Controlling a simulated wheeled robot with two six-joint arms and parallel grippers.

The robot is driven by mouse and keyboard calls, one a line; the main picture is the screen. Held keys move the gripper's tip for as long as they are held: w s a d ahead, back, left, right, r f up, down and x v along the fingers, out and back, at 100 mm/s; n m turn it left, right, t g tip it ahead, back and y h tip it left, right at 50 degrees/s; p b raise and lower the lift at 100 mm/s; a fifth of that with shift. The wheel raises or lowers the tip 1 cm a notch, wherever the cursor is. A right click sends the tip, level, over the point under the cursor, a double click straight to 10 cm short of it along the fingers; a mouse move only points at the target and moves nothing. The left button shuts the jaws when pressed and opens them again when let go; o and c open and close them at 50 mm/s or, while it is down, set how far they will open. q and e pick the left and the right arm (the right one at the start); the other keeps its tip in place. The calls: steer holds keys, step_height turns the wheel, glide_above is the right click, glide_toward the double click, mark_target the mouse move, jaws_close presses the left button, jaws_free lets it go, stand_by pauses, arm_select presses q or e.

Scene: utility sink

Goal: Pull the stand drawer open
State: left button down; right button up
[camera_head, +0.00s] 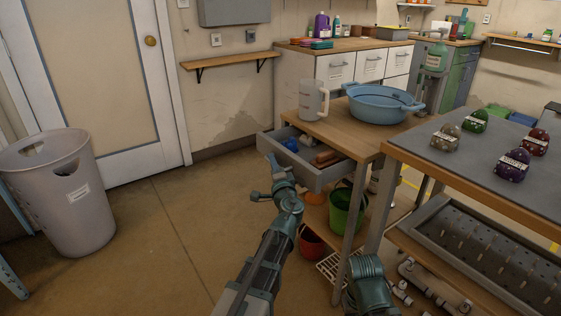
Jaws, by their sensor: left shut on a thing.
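The stand drawer (312,177) is a grey tray under the wooden top of the stand (345,128). It is pulled out to the left, and its inside shows. In it lie a blue item (290,144), a brown block (326,158) and some pale items. My left gripper (271,162) is at the drawer's front face and shut on its handle, which the gripper mostly hides. Part of my right arm shows at the bottom edge, but its gripper fingers are not in view.
A white pitcher (313,100) and a blue basin (380,104) stand on the stand. A green bucket (345,212) and a red pot (311,243) are below the drawer. A grey bin (65,200) stands left. The floor between bin and stand is clear.

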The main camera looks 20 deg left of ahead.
arm_select(q)
steer(key=shift+s+a, duration=0.75)
steer(key=shift+s, duration=0.25)
steer(key=shift+s+a, duration=0.7)
steer(key=shift+s, duration=0.3)
steer(key=c, duration=0.8)
jaws_free()
steer(key=shift+c, duration=0.2)
